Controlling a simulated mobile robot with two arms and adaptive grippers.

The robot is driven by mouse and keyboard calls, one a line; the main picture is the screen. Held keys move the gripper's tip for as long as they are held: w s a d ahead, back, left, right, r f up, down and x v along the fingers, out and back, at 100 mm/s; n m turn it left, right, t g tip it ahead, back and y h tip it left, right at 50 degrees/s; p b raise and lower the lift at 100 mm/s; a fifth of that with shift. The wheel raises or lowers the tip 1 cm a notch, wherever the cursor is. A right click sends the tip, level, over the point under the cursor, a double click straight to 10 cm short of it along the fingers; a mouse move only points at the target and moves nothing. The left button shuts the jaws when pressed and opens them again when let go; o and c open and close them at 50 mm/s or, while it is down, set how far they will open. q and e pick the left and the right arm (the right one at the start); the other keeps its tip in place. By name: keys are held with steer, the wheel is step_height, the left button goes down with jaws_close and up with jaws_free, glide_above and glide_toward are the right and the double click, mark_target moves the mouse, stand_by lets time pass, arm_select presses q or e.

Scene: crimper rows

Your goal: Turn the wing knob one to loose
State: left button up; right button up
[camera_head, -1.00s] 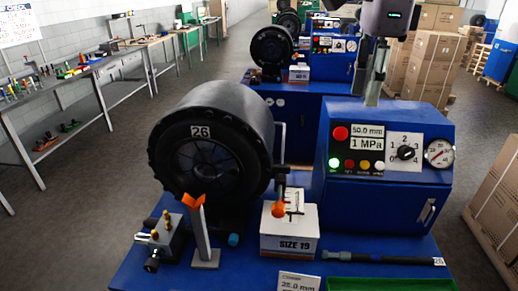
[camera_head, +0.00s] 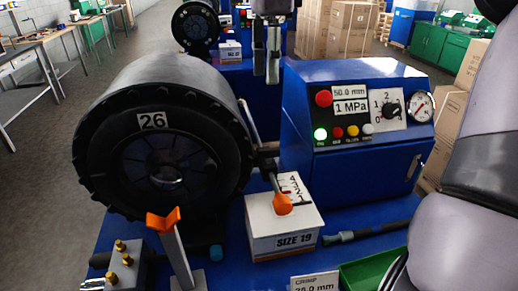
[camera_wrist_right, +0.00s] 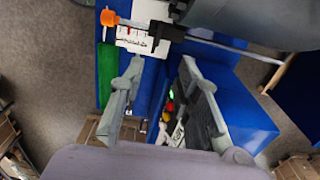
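The knob's exact angle is too small to tell. My right gripper (camera_head: 266,65) hangs at the top middle, above and behind the box's left edge, fingers down. In the right wrist view its two fingers (camera_wrist_right: 162,100) are apart with nothing between them; the box's panel shows beyond the gap. The gripper touches no knob. My left gripper is out of view.
A large black crimper drum (camera_head: 165,150) marked 26 stands left of the box. An orange-ended lever (camera_head: 283,204) sits over a white SIZE 19 box (camera_head: 285,225). A pressure gauge (camera_head: 420,104) is right of the knob. A green tray (camera_head: 375,270) lies in front.

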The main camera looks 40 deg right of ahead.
mark_target(269, 149)
steer(key=f, duration=0.5)
steer(key=f+p, duration=0.1)
steer(key=f, duration=1)
steer(key=shift+s+d+f+p, duration=0.1)
steer(key=shift+s+p, duration=0.15)
steer(key=shift+p, duration=0.05)
steer(key=shift+w+f, duration=0.1)
steer(key=shift+f, duration=0.25)
steer(key=shift+c, duration=0.2)
jaws_close()
